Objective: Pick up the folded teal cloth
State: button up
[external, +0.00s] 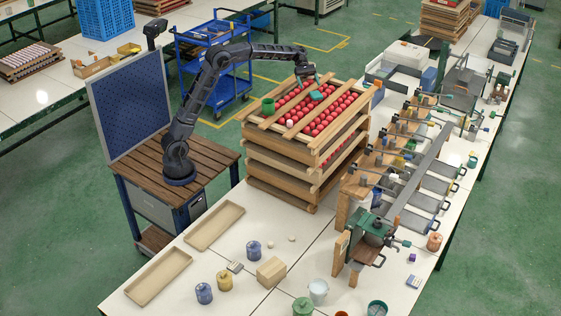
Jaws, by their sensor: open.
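A small folded teal cloth (316,96) lies on top of the stacked wooden trays, among rows of red round pieces. My gripper (313,84) is at the end of my black arm, pointing down just above the cloth. Its jaws are open. The fingers are small in this view, and I cannot tell whether they touch the cloth or stand around it.
The wooden tray stack (285,172) stands on the white table. A green cup (268,106) sits on the top tray, left of the cloth. A bench with metal racks (420,165) is to the right. Two empty shallow trays (214,226) lie at front left.

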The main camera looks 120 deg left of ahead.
aim_at(317, 94)
jog(key=shift+n+t, duration=0.4)
jog(key=shift+n, duration=0.1)
jog(key=a, duration=0.1)
jog(key=s+a, duration=0.1)
jog(key=a, duration=0.1)
jog(key=s+a+f, duration=0.1)
jog(key=shift+a, duration=0.15)
jog(key=x, duration=0.5)
jog(key=shift+w, duration=0.2)
jog(key=shift+x, duration=2.75)
jog(key=shift+s, duration=0.1)
jog(key=c, duration=1.1)
